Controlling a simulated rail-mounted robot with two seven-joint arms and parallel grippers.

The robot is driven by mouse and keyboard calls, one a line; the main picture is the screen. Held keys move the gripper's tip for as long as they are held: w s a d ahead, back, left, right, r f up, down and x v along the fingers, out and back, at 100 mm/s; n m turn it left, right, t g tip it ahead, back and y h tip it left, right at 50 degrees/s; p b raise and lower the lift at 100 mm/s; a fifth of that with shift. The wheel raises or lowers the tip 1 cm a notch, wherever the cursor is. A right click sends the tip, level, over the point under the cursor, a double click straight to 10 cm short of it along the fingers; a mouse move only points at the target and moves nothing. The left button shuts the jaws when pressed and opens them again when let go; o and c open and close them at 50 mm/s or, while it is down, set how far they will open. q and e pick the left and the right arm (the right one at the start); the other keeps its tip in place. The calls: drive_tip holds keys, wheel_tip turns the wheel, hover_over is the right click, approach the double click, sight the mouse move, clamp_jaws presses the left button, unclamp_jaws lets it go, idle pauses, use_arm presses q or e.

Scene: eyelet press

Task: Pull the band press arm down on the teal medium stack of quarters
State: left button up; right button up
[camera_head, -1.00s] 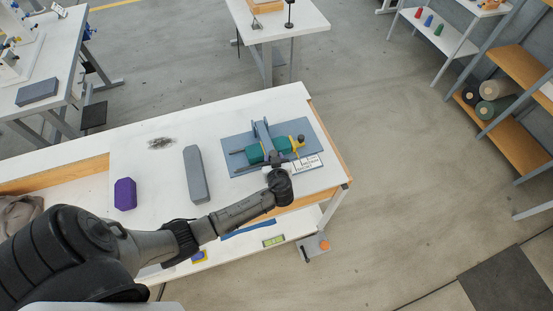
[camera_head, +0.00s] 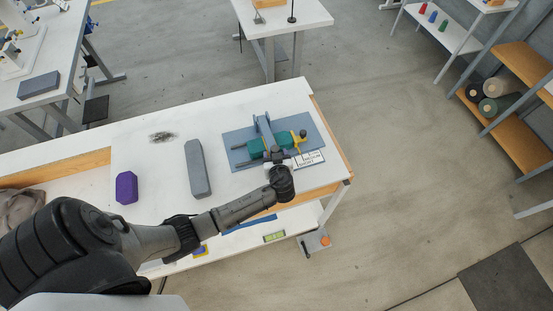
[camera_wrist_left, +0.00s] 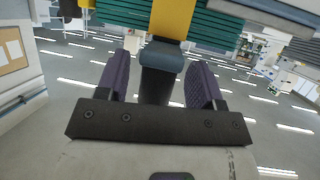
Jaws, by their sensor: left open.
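The band press stands on a blue-grey mat (camera_head: 236,157) near the table's right end. Its blue-grey press arm (camera_head: 263,125) rises above the teal stack (camera_head: 256,148). The stack also shows in the left wrist view as ridged teal layers (camera_wrist_left: 122,17), with a yellow strip (camera_wrist_left: 172,18) in front. My left gripper (camera_head: 277,157) is at the near side of the press. In the left wrist view its purple-padded fingers (camera_wrist_left: 160,84) are open, either side of a dark blue-grey bar end (camera_wrist_left: 162,56). Gaps show at both sides. My gripper hides part of the press in the head view.
A long grey block (camera_head: 197,169) and a purple block (camera_head: 126,188) lie left of the press on the white table. A small label card (camera_head: 309,158) lies right of my gripper. A yellow part with a black knob (camera_head: 302,134) is at the press's right end.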

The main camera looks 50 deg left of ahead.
use_arm(q)
drive_tip(key=v, duration=1.3)
drive_tip(key=shift+s+d+b, duration=0.2)
drive_tip(key=shift+d+b, duration=0.1)
drive_tip(key=shift+b, duration=0.15)
drive_tip(key=shift+r, duration=0.1)
drive_tip(key=s+d+r+m+g+h, duration=0.1)
drive_tip(key=s+d+r+m+h, duration=0.3)
drive_tip(key=s+d+m+h, duration=0.55)
drive_tip(key=s+a+f+m+g+h, duration=0.1)
drive_tip(key=s+a+m, duration=0.1)
drive_tip(key=s, duration=0.3)
drive_tip(key=s+a+f+m+g+h, duration=0.1)
drive_tip(key=s+a+f+m+g, duration=0.1)
drive_tip(key=s, duration=0.4)
wheel_tip(320, 180, up, 19)
drive_tip(key=p, duration=1.9)
drive_tip(key=shift+w, duration=0.5)
